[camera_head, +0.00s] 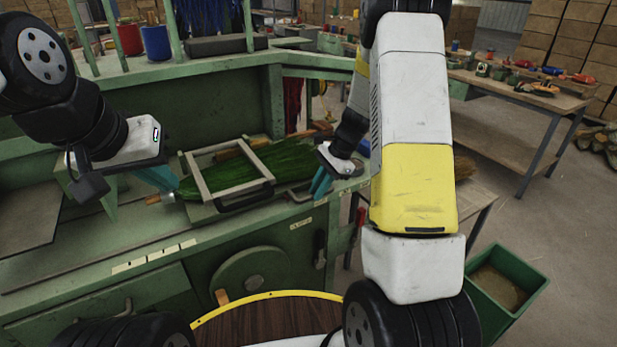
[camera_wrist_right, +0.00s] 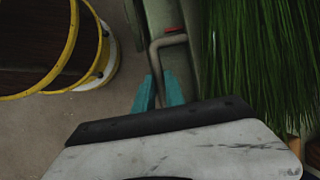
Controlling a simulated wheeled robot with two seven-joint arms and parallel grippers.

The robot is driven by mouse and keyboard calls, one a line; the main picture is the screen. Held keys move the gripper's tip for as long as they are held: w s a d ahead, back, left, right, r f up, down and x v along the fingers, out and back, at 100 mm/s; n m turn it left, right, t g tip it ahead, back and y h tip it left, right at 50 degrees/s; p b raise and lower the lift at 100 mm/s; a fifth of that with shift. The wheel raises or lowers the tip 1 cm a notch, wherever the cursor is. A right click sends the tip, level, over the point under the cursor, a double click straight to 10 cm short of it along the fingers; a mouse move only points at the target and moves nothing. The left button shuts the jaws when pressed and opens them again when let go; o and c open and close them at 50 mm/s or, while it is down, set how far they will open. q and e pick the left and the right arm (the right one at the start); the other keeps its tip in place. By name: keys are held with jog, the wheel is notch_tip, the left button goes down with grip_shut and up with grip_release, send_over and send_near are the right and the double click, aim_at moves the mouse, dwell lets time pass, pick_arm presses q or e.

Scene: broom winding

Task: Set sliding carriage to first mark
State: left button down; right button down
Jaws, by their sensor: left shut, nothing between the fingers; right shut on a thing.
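The sliding carriage (camera_head: 203,180) is a pale rectangular frame with a black front handle, lying over green bristles (camera_head: 180,188) on the green bench. My right gripper (camera_head: 320,184) is at the carriage's right end, shut on a bent metal handle (camera_head: 299,197). In the right wrist view, its teal fingers (camera_wrist_right: 159,92) close around the lower end of that handle (camera_wrist_right: 154,58). My left gripper (camera_head: 166,180) is shut and empty at the carriage's left, close to a wooden stick end (camera_head: 153,200). Pale marks (camera_head: 130,266) lie along the bench's front edge; their writing is too small to read.
A round wooden platform with a yellow rim (camera_head: 265,296) is in front of the bench. A green bin (camera_head: 508,277) stands on the floor at right. A table with tools (camera_head: 500,85) is at back right. Uprights and coloured pots (camera_head: 156,43) stand on the raised shelf.

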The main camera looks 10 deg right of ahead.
jog(key=shift+a, duration=0.1)
jog(key=s+a, duration=0.3)
jog(key=a, duration=0.6)
jog(key=s+a, duration=0.4)
jog(key=a, duration=0.6)
jog(key=s+a, duration=0.3)
jog(key=a, duration=0.7)
jog(key=shift+s, duration=0.35)
jog(key=c, duration=1.5)
grip_release()
jog(key=shift+o, duration=0.5)
jog(key=v, duration=0.7)
jog(key=shift+d+r, duration=0.15)
jog(key=shift+r, duration=0.25)
